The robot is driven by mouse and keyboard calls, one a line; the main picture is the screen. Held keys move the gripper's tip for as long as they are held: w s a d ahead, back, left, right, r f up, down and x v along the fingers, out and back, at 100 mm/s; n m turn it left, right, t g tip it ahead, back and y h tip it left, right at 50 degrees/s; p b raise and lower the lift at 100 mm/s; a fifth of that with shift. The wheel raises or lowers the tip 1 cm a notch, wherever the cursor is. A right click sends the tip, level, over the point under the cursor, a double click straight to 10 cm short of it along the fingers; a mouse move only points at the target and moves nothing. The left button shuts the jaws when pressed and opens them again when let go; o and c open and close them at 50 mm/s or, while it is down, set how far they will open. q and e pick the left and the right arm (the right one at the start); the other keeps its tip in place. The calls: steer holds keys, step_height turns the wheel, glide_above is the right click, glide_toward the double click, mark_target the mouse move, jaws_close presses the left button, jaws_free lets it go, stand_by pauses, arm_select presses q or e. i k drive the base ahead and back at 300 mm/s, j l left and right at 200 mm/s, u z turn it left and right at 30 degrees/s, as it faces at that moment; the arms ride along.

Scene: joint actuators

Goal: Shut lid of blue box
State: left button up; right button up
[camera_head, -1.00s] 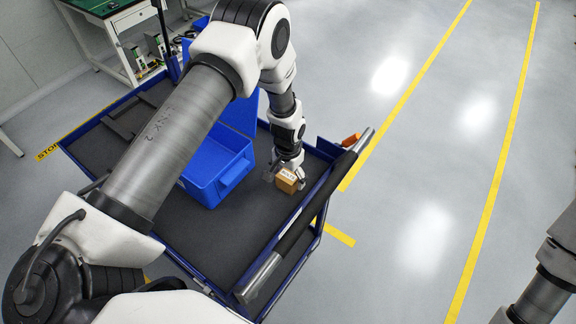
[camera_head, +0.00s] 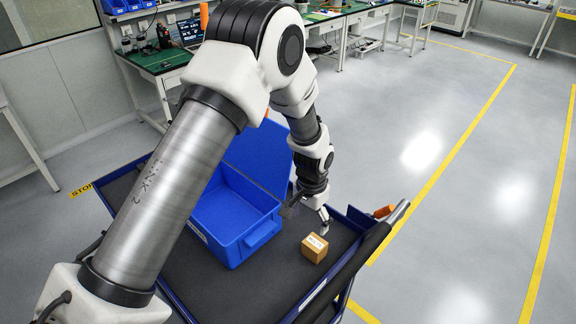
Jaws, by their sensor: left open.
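The blue box (camera_head: 236,248) sits on the dark top of a blue cart, its near side facing me. Its lid (camera_head: 262,155) is open and stands up at the back of the box, partly hidden by my left arm. The inside looks empty where I can see it. My left gripper (camera_head: 312,214) is open and points down to the right of the box, just behind a small brown carton (camera_head: 315,248). I cannot tell whether its fingers touch the carton. My right gripper is not in view.
The cart's top (camera_head: 285,277) has free room in front of the carton. An orange-handled thing (camera_head: 384,211) lies by the cart's right corner and push bar (camera_head: 372,250). Green workbenches (camera_head: 160,60) with equipment stand behind. The floor to the right is clear.

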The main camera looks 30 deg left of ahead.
mark_target(264, 153)
steer(key=u, duration=1.15)
